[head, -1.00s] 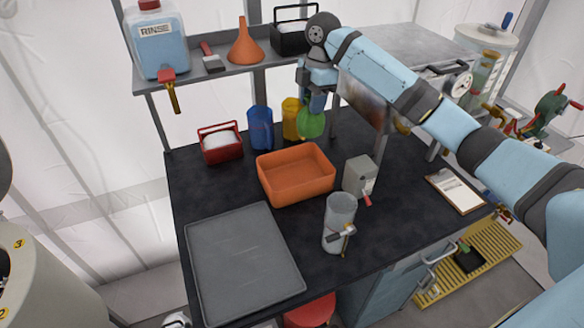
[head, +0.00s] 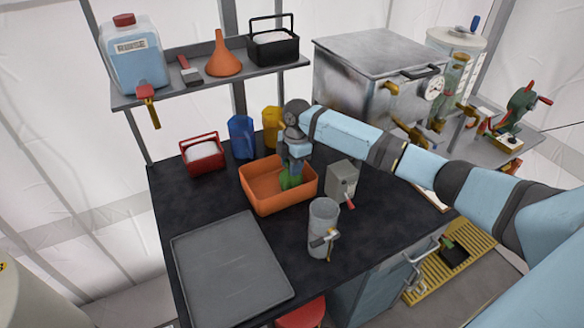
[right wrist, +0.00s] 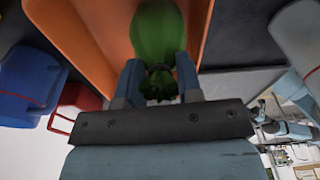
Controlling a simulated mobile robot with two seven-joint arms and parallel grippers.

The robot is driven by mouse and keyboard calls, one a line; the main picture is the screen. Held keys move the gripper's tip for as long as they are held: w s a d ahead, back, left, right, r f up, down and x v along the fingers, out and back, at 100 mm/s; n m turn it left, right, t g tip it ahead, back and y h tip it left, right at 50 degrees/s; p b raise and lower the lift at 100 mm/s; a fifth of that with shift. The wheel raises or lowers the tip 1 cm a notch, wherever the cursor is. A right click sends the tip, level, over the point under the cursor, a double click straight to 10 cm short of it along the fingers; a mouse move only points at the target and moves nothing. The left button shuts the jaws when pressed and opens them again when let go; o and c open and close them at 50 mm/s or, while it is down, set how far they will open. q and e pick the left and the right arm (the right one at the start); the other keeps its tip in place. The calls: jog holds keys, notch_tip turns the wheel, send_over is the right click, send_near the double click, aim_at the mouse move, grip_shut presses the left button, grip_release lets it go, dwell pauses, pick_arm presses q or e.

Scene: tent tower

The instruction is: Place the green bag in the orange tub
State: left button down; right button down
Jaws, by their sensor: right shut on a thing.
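The orange tub (head: 268,202) sits on the dark bench top, behind the grey tray. My right gripper (head: 291,172) points down into the tub and is shut on the green bag (head: 285,182). In the right wrist view the green bag (right wrist: 158,35) hangs by its gathered neck between the two fingers (right wrist: 158,84), with the orange tub (right wrist: 85,35) around it. I cannot tell whether the bag touches the tub floor. My left gripper is not in view.
Beside the tub stand a grey box (head: 342,180) and a clear cylinder with a tap (head: 322,228). Behind it are a red caddy (head: 203,155), a blue container (head: 242,137) and a yellow one (head: 271,122). A flat grey tray (head: 230,268) lies in front.

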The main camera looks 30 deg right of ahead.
jog(key=shift+f, duration=0.8)
jog(key=c, duration=0.8)
grip_release()
jog(key=shift+f, duration=0.1)
jog(key=r, duration=0.4)
jog(key=d+r, duration=0.1)
jog(key=r, duration=0.3)
jog(key=r+b, duration=0.1)
jog(key=r, duration=0.3)
jog(key=shift+w+d+r, duration=0.1)
jog(key=shift+d, duration=0.05)
